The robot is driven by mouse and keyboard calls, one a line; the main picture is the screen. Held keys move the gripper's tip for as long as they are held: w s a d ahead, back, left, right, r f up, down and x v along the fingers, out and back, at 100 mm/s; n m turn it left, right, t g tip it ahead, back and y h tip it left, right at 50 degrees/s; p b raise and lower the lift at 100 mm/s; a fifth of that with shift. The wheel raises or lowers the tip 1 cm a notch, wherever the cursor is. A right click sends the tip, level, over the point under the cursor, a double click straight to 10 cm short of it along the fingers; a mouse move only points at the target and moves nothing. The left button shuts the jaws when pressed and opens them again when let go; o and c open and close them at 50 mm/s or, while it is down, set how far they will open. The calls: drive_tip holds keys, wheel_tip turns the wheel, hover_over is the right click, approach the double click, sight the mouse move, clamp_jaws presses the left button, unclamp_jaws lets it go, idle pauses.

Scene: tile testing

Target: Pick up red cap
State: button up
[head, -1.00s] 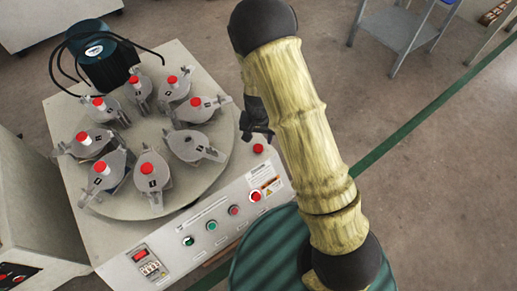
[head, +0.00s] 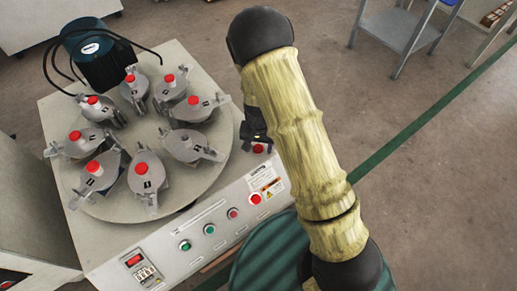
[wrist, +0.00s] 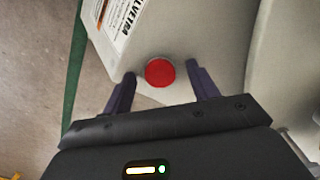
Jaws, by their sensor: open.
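A round red cap (head: 258,149) sits on the pale machine top near its right corner. In the wrist view the red cap (wrist: 160,72) lies between the fingertips of my gripper (wrist: 161,77), with a gap on both sides. The gripper is open and empty. In the head view my gripper (head: 256,136) hangs just above and behind the cap, and covers its upper edge. The height left between fingertips and cap is hard to tell.
A round turntable (head: 215,183) carries several grey clamps, many with red tops (head: 94,168). A dark motor (head: 97,52) with black cables stands behind. A control panel (head: 210,229) with buttons faces front. A grey shelf stand (head: 400,30) is at the back right.

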sight(259, 148)
drive_tip(key=c, duration=1)
drive_tip(key=shift+c, duration=0.2)
wheel_tip(259, 148, up, 10)
drive_tip(key=p, duration=0.5)
drive_tip(key=shift+p, duration=0.4)
drive_tip(key=shift+d, duration=0.1)
drive_tip(key=w+d+r+n+p, duration=0.1)
drive_tip(key=w+d+r+p, duration=0.1)
drive_tip(key=d, duration=0.4)
drive_tip(key=w+d+r+n+p, duration=0.1)
drive_tip(key=w+d+r+p, duration=0.1)
drive_tip(key=d+r+p, duration=0.3)
drive_tip(key=shift+d+r, duration=0.75)
drive_tip(key=shift+d, duration=0.4)
